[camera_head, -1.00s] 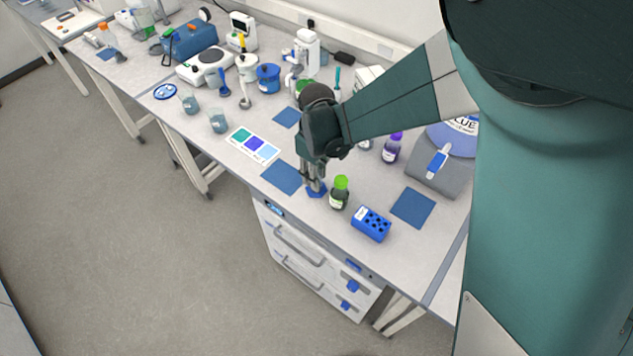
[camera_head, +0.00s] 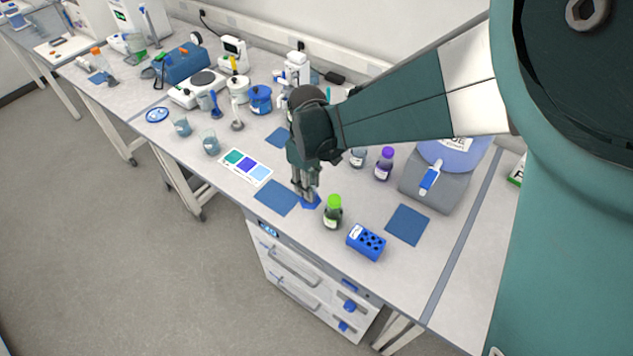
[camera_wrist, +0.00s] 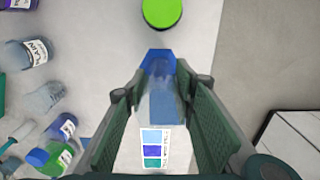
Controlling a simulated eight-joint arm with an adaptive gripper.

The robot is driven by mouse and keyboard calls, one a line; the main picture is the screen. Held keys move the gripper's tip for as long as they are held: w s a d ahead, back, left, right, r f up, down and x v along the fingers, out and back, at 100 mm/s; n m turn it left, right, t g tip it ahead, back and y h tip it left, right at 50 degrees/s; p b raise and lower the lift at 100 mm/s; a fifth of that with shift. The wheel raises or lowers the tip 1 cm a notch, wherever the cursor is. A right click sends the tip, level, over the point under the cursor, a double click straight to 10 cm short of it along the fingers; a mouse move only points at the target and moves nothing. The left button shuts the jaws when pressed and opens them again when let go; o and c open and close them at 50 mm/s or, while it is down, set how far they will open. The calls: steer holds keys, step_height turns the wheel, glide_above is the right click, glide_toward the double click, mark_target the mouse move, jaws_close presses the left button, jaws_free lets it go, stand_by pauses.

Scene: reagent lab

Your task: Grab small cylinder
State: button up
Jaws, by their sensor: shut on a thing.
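The small cylinder is clear, with a blue base. In the wrist view the cylinder (camera_wrist: 163,88) runs between my two finger pads, its blue base (camera_wrist: 158,57) beyond the fingertips. In the head view its blue base (camera_head: 311,203) shows just below my gripper (camera_head: 305,188), between a blue mat and a green-capped bottle. My gripper is shut on the cylinder. The fingers hide much of the cylinder's body in the head view. Whether the base touches the table or hangs slightly above it is hard to tell.
The green-capped bottle (camera_head: 333,213) stands close to the cylinder's right. A blue perforated block (camera_head: 366,242) lies nearer the front edge. Blue mats (camera_head: 277,197) (camera_head: 407,225) and a colour card (camera_head: 246,167) lie flat. More bottles and apparatus stand farther back.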

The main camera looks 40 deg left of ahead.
steer(key=shift+r, duration=2.35)
